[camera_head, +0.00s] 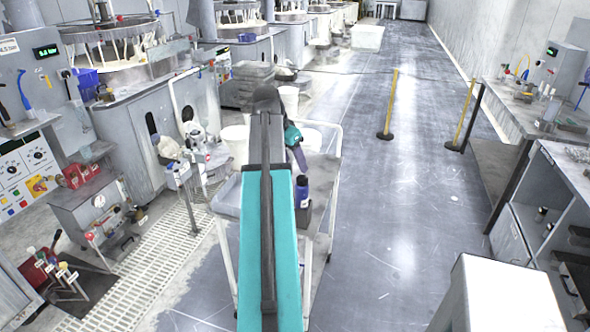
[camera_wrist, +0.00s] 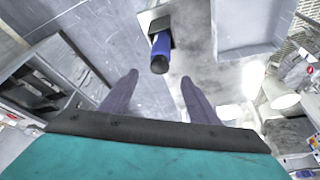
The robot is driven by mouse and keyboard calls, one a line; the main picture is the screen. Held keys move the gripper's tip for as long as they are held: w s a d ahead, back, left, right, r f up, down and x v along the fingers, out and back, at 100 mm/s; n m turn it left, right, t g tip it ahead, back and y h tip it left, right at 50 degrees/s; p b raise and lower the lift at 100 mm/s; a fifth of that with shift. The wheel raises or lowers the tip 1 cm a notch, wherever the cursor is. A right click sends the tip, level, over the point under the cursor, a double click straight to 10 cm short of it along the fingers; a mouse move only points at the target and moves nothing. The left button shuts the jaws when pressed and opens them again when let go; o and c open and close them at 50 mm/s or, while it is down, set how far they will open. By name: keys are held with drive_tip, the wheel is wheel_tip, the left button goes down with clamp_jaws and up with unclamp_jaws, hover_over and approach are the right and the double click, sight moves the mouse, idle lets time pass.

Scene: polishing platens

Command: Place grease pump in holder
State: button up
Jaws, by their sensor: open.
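The grease pump (camera_head: 302,188), a blue cylinder with a dark top, stands upright on the cart, its lower end at a small dark block that looks like the holder (camera_head: 304,214). In the wrist view the pump (camera_wrist: 161,50) sits in the dark square holder (camera_wrist: 159,24), its dark end facing the camera. How deep it sits is hidden. My gripper (camera_wrist: 158,82) is open and empty, its two purple fingers spread, with the pump beyond the fingertips and apart from them. In the head view one finger of my gripper (camera_head: 300,158) shows behind the pump; my arm hides the rest.
The cart (camera_head: 333,170) has a pale frame and a grey bin (camera_head: 227,196) at its left. White buckets (camera_head: 237,140) stand behind it. Machines line the left, and a workbench (camera_head: 540,110) stands at the right. The floor aisle (camera_head: 390,210) between is clear, with yellow posts (camera_head: 388,105) farther back.

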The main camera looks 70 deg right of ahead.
drive_tip(key=shift+v, duration=0.8)
